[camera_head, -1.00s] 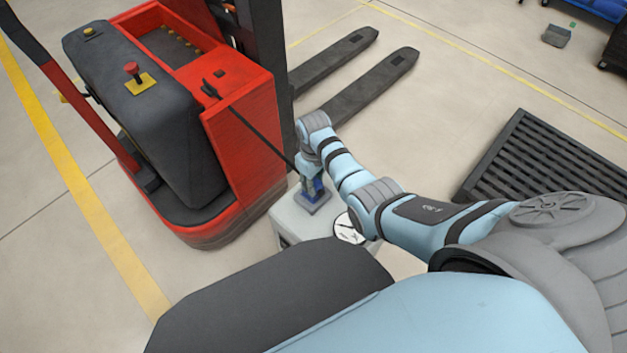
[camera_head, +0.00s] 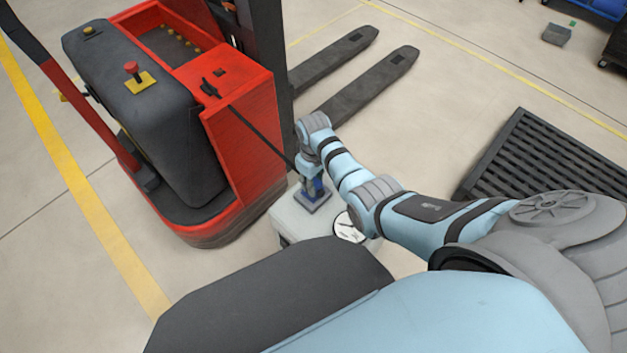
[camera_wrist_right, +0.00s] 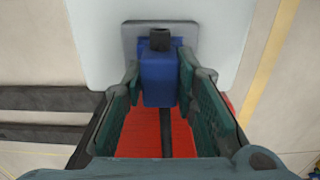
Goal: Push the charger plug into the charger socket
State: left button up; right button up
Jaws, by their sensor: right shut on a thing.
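The charger plug is a blue block with a black cable end. In the wrist view the plug (camera_wrist_right: 158,77) sits between the fingers of my right gripper (camera_wrist_right: 158,88), which is shut on it. In the head view my right gripper (camera_head: 313,182) points down at the charger. The charger socket shows as a grey plate (camera_head: 312,204) on top of a pale charger box (camera_head: 290,222). In the wrist view the socket plate (camera_wrist_right: 131,38) lies right behind the plug. Plug and plate meet or nearly meet; how deep the plug sits is hidden. My left gripper is out of view.
A red and black forklift (camera_head: 240,125) stands close left of the charger. A black cable (camera_head: 258,133) runs from it to the plug. Its forks (camera_head: 370,85) lie behind. A dark pallet (camera_head: 540,160) lies at the right. Open floor lies between forks and pallet.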

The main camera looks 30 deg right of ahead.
jog(key=shift+f, duration=0.3)
jog(key=o, duration=1.2)
jog(key=shift+c, duration=0.2)
jog(key=shift+r, duration=0.1)
notch_tip(320, 180, up, 12)
